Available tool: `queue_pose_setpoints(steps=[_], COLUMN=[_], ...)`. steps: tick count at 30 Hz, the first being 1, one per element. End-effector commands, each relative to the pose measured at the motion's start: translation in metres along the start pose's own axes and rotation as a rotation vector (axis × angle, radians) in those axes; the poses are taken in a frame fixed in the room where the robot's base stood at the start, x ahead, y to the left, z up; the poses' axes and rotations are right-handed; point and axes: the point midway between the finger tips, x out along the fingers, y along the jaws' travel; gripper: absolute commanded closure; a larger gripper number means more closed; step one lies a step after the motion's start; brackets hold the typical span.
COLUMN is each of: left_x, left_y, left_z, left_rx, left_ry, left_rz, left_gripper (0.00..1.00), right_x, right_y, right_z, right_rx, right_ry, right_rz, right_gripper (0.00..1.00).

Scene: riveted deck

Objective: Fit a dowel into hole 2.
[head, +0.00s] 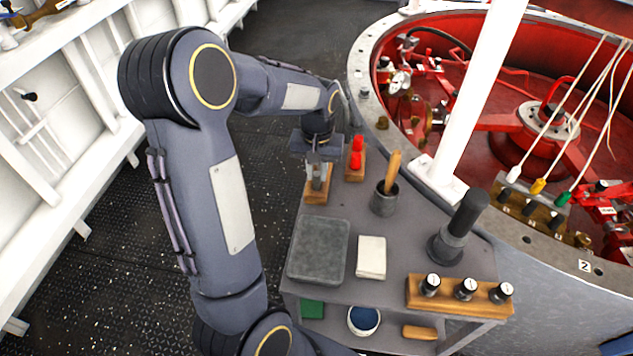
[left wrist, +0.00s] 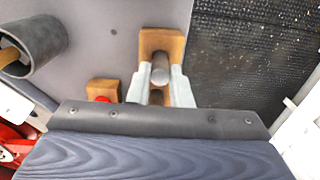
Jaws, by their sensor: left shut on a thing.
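My left gripper (head: 317,178) is at the far left end of the grey cart top, over a small wooden block (head: 316,197). In the left wrist view its two pale fingers (left wrist: 160,85) are shut on a grey metal dowel (left wrist: 160,70), seen nearly end-on. The wooden block (left wrist: 161,40) is right behind the dowel; I cannot tell whether the dowel still sits in it. A plate marked 2 (head: 585,265) is on the rim of the large round housing at right, with a small dark hole beside it. My right gripper is not in view.
The cart top (head: 330,225) holds a red-topped block (head: 356,160), a cup with a wooden handle (head: 384,200), a grey slab (head: 318,250), a white pad (head: 371,257), a dark cylinder (head: 459,228) and a wooden rack (head: 460,296). A white post (head: 475,100) rises beside the housing.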

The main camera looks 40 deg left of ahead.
Motion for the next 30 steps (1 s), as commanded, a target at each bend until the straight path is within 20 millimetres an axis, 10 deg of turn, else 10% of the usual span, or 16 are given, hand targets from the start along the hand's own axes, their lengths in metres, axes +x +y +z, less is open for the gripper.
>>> queue_pose_setpoints(steps=[30], left_x=[-0.034], left_y=[0.000], left_z=[0.000], left_rx=[0.000], left_ry=[0.000], left_rz=[0.000], left_gripper=[1.00], right_x=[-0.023], right_y=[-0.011], right_z=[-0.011], right_rx=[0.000], right_ry=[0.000], right_rz=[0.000], right_gripper=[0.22])
